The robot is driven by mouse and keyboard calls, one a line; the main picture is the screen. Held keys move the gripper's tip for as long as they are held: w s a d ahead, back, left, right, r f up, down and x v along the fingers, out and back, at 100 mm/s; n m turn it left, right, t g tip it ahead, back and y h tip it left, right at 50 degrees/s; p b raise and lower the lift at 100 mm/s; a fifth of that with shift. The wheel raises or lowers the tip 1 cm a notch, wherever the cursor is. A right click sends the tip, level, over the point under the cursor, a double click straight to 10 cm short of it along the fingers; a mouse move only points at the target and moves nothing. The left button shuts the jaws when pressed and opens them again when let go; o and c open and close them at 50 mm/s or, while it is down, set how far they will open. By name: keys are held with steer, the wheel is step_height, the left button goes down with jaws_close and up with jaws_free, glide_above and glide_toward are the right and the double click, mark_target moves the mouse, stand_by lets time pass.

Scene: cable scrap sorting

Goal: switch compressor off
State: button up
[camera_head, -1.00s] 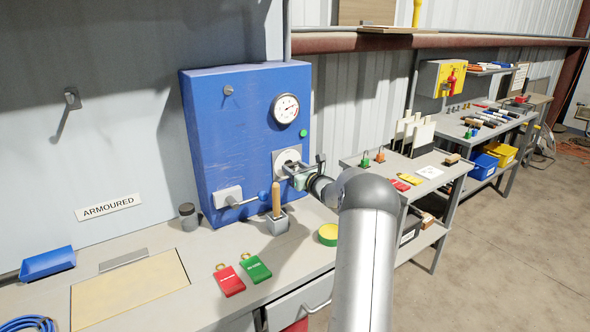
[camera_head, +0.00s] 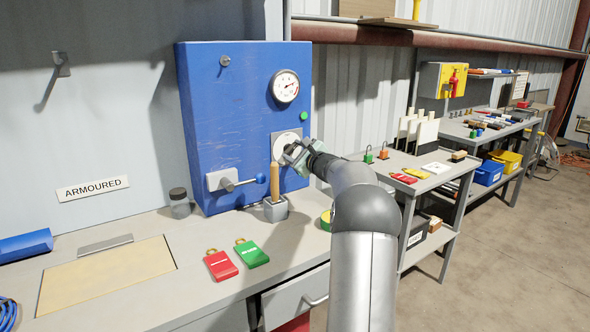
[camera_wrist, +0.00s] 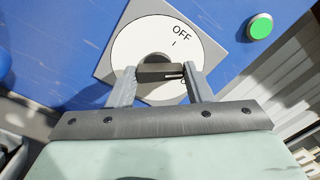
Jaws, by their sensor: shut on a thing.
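The compressor panel is a tall blue box (camera_head: 225,125) on the bench. Its rotary switch has a white round dial (camera_head: 284,143) on a grey square plate. In the wrist view the dial (camera_wrist: 128,45) shows "OFF" at its upper right with a short tick below. My gripper (camera_wrist: 159,76) is shut on the dark switch handle (camera_wrist: 158,71), one finger at each end. The handle lies roughly level in that view, not in line with the OFF tick. A second label at its right is partly hidden. In the head view my gripper (camera_head: 293,153) covers the handle.
A green button (camera_head: 304,116) and a pressure gauge (camera_head: 285,86) sit above the dial. A lever with a blue knob (camera_head: 260,179) and a wooden-handled tool (camera_head: 275,180) stand close to my gripper's left. Red (camera_head: 220,265) and green (camera_head: 252,254) tags lie in front.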

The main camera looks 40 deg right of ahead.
steer(key=n+b, duration=0.3)
steer(key=b, duration=0.2)
steer(key=n+b, duration=0.2)
steer(key=shift+f+n+b, duration=0.3)
steer(key=shift+f+b, duration=0.05)
steer(key=shift+b, duration=0.05)
steer(key=n+b, duration=0.3)
steer(key=shift+a+r, duration=0.1)
steer(key=shift+r, duration=0.1)
steer(key=shift+r+n+b, duration=0.1)
steer(key=shift+n+b, duration=0.55)
steer(key=shift+n, duration=0.05)
steer(key=shift+r, duration=0.1)
steer(key=o, duration=1)
steer(key=s+a+b, duration=0.1)
steer(key=s, duration=1.6)
steer(key=shift+s+b, duration=0.2)
steer(key=shift+b, duration=0.2)
